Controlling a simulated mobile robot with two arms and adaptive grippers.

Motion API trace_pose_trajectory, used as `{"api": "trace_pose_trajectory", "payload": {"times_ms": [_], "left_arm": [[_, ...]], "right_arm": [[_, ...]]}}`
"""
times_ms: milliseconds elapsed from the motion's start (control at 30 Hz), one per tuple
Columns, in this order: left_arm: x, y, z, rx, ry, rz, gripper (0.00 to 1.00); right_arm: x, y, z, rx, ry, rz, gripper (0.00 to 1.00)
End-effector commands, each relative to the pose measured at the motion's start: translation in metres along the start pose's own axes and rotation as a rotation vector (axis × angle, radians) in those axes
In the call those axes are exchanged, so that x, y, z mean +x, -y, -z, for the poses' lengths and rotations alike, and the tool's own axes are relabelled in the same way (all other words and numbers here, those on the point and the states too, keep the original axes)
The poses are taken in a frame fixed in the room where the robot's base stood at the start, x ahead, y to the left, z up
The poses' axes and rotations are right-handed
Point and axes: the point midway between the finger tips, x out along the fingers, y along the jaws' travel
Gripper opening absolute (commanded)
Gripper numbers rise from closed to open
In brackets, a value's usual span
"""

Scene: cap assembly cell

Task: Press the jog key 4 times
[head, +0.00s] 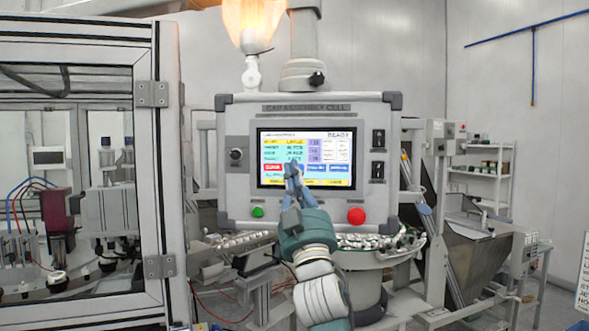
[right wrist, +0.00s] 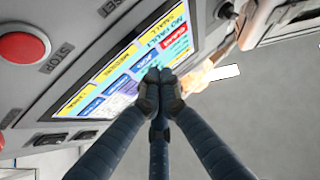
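The touchscreen (head: 306,157) on the grey control panel (head: 235,181) is lit, with a row of one red and several blue keys. My right gripper (head: 293,169) is shut and empty, its fingertips in front of the left part of that key row. In the right wrist view the closed fingertips (right wrist: 161,77) sit beside a blue key (right wrist: 147,60) with a short label, next to the red key (right wrist: 175,40). This is probably the jog key, but its label is too small to read surely. I cannot tell whether the fingertips touch the screen. My left gripper is not in view.
A green button (head: 258,212) and a red stop button (head: 356,216) are below the screen. Switches (head: 378,139) are at its right and a knob (head: 236,155) at its left. A framed glass enclosure (head: 160,200) stands at the left. Metal parts lie below the panel.

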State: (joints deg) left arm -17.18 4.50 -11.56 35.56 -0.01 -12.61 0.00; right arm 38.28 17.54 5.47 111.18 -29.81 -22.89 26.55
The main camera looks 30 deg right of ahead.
Motion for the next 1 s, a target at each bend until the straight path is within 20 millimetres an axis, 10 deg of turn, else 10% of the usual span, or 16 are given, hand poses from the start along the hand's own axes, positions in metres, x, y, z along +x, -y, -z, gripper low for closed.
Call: {"api": "trace_pose_trajectory", "payload": {"times_ms": [1000], "left_arm": [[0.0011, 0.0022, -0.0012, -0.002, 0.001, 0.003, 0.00]], "right_arm": [[0.0059, -0.0022, -0.0057, 0.001, 0.001, 0.000, 0.00]]}}
